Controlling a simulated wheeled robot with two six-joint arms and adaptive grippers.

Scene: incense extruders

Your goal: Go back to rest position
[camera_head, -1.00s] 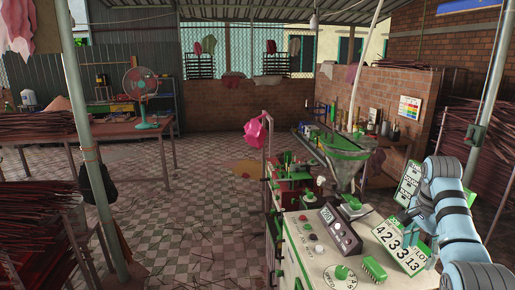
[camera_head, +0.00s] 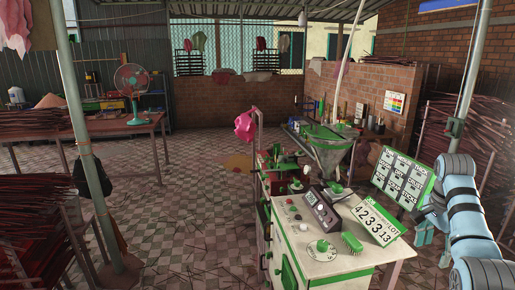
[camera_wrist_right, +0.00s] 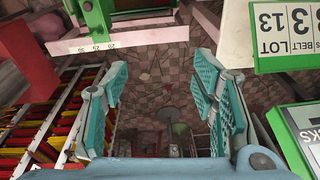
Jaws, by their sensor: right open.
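My right gripper (camera_head: 427,234) is at the right of the head view, beside the machine's right end and below a green-framed board (camera_head: 403,179). In the right wrist view, its two teal fingers (camera_wrist_right: 162,80) stand wide apart with nothing between them, over the tiled floor. My blue-grey right arm (camera_head: 467,215) comes in from the lower right and hides part of what is behind it. My left gripper is not in view.
The sign's edge is close to my right gripper in the wrist view. A brick wall and stacked incense sticks are at right. Tiled floor (camera_head: 190,220) is open at left.

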